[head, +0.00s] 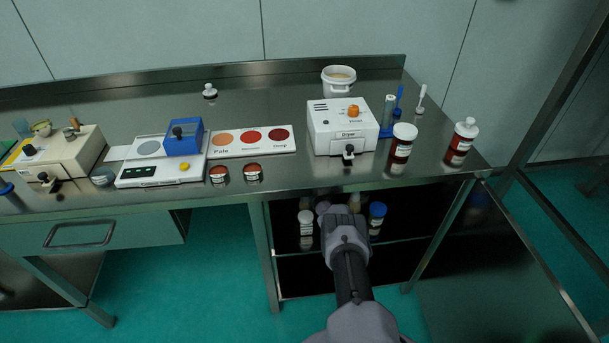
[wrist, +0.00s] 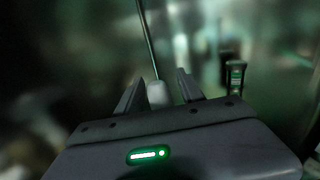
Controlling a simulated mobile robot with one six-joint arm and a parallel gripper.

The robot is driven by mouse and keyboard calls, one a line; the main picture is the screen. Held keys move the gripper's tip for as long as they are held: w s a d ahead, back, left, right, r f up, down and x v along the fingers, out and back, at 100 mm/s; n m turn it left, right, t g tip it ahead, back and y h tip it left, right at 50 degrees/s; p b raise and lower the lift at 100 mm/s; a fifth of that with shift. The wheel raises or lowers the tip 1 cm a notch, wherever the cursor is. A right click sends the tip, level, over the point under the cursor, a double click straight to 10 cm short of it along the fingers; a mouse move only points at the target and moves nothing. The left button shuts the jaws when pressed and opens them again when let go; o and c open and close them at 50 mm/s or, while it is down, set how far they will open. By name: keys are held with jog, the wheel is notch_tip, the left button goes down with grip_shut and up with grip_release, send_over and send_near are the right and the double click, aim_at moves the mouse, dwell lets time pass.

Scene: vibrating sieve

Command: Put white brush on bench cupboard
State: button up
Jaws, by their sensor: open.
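A slim white upright thing (head: 421,95), which may be the white brush, stands on the bench top at the back right. The bench cupboard (head: 296,254) is the open, dark space below the bench top. My arm reaches into its front, and my gripper's fingertips are hidden in the head view. In the wrist view my gripper (wrist: 157,82) is open. A small pale thing (wrist: 157,95) shows between its fingers, with a thin rod rising above it. I cannot tell what it is or whether the fingers touch it.
In the cupboard, a white-capped jar (head: 306,222) stands left of my arm and a blue-capped jar (head: 377,214) right of it. Above are the dryer (head: 340,125), a red-brown bottle (head: 462,142) and a white-lidded jar (head: 402,142).

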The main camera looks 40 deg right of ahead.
jog(key=p+v, duration=0.7)
jog(key=v, duration=0.5)
jog(key=shift+p, duration=0.3)
jog(key=shift+s, duration=0.1)
